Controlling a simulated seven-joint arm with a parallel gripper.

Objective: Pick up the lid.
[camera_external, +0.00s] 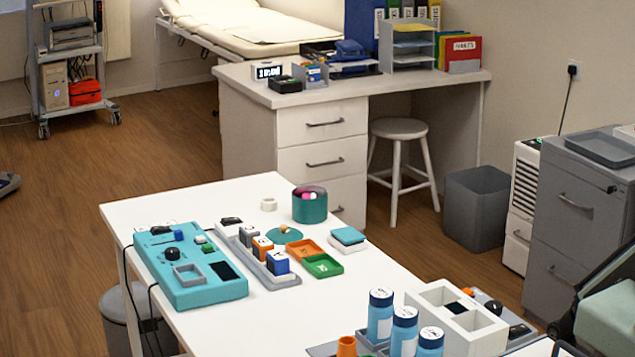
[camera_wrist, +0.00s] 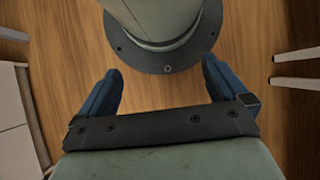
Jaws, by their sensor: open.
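The lid (camera_external: 284,235) is a flat teal disc with a small tan knob on top. It lies on the white table in the external view, knob up, just in front of the teal round pot (camera_external: 310,205). The pot is open at the top, with pink and dark things showing inside. My gripper (camera_wrist: 161,66) shows in the wrist view with its two blue fingers spread wide. It is open and nothing is between the fingers but floor and a round base behind. The wrist view does not show the lid. I cannot make out my gripper in the external view.
On the white table (camera_external: 130,212), a turquoise panel (camera_external: 190,290) and a grey tray of small blocks stand left of the lid. Orange (camera_external: 304,249) and green (camera_external: 323,265) trays lie close in front. Blue bottles (camera_external: 380,315) and a white divided box (camera_external: 440,295) stand at the front right.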

